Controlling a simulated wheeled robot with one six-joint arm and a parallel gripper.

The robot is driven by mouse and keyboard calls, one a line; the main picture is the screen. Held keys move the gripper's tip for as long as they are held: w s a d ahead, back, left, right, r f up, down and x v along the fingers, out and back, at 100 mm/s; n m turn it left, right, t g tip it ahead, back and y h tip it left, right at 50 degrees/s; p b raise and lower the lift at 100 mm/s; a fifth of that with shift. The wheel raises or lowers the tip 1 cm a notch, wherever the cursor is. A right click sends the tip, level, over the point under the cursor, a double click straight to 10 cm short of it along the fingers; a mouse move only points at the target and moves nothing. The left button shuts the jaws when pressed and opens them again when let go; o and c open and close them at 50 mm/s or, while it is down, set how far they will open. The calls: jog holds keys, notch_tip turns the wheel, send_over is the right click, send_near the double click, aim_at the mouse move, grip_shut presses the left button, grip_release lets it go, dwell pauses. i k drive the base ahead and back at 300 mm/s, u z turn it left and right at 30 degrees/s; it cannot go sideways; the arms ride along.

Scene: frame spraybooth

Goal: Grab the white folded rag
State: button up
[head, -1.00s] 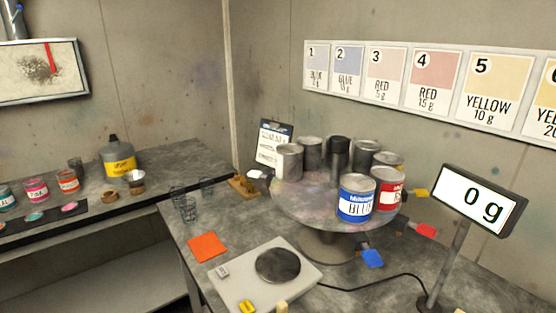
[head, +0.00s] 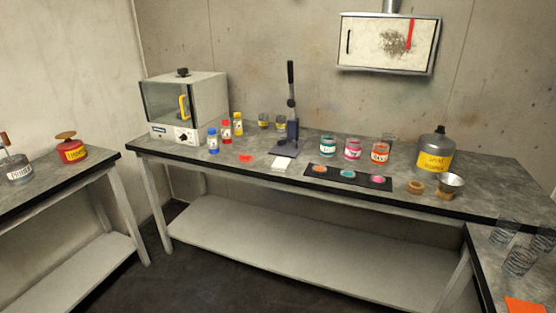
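A small flat white square (head: 283,163) lies on the back bench, at the foot of a dark upright lever press (head: 291,130). It may be the white folded rag, but it is too small for me to tell cloth from card. No other white folded thing shows clearly. My gripper is not in view.
The grey back bench (head: 450,201) holds a glass-fronted oven (head: 205,95), small red, blue and yellow bottles, and a red patch (head: 245,158). Teal, pink and orange jars (head: 352,148) stand behind a black strip (head: 335,176). A grey yellow-labelled can (head: 434,155) stands right. Dark floor lies in front.

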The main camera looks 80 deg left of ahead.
aim_at(280, 164)
jog(key=u, duration=2.65)
jog(key=i, duration=0.65)
jog(key=u, duration=0.4)
jog(key=i, duration=1.7)
